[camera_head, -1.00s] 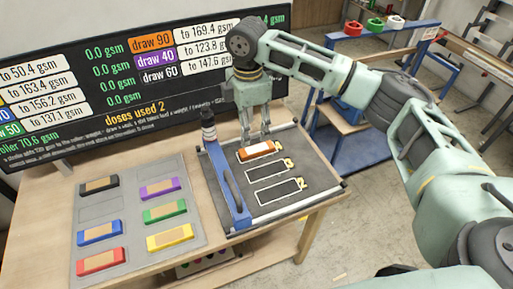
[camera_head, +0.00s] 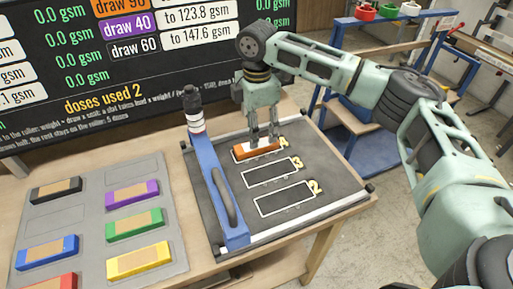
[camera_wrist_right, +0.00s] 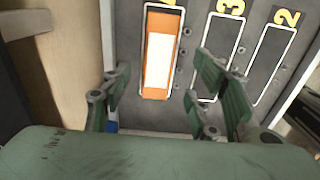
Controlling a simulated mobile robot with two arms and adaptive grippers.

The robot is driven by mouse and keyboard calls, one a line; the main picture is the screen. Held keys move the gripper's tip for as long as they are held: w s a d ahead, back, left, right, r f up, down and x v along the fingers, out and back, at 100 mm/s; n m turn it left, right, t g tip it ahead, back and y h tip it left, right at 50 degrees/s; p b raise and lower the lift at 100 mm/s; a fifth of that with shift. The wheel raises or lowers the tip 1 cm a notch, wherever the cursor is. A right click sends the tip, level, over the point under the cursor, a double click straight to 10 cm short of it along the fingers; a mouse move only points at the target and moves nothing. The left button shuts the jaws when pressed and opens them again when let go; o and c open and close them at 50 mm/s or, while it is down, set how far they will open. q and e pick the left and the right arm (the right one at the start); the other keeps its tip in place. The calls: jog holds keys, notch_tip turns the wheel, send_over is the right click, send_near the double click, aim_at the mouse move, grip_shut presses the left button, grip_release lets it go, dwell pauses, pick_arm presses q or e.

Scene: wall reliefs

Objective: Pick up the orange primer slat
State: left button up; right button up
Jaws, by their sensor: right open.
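The orange primer slat (camera_head: 257,151) lies in the outlined slot at the far end of the dark board (camera_head: 318,165). In the right wrist view the slat (camera_wrist_right: 148,82) shows orange with a pale panel on top, inside a white outline. My right gripper (camera_head: 265,143) is just above the slat, pointing down. In the wrist view its open fingers (camera_wrist_right: 160,85) stand on either side of the slat, the left one nearer to it. I cannot tell whether either finger touches it. My left gripper is not in view.
A blue bar (camera_head: 213,180) with a black-topped post crosses the board's left side. A grey tray (camera_head: 85,215) at left holds several coloured slats. The two other outlined slots (camera_head: 285,198) on the board are empty. A dark screen (camera_head: 60,60) stands behind.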

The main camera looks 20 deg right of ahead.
notch_tip(320, 180, down, 5)
jog(key=shift+w+f, duration=0.1)
jog(key=shift+c, duration=0.5)
jog(key=c, duration=1.1)
